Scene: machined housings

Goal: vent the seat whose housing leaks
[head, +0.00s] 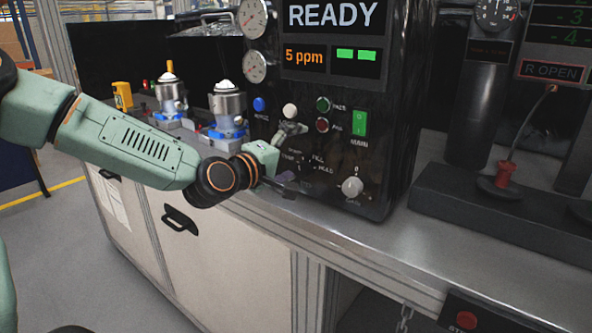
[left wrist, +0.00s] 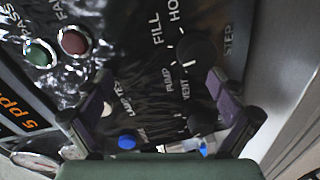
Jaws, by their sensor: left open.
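Two metal housings with blue parts, a left one (head: 170,95) and a right one (head: 228,108), stand upright on the bench left of the black tester (head: 400,80). I cannot tell from their look which leaks. The tester reads READY and 5 ppm, with two green bars lit. My left gripper (head: 287,183) is open and empty at the lower left of the tester's panel. In the left wrist view its fingers (left wrist: 162,85) stand apart before a dark selector knob (left wrist: 196,48) labelled FILL, HOLD, PUMP and VENT. Its exact setting is unclear. My right gripper is out of view.
The panel carries a blue button (head: 259,104), a white button (head: 290,111), a green main switch (head: 360,122) and a silver knob (head: 352,187). A dark fixture with a red plug (head: 504,175) stands at right. The front bench strip is clear.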

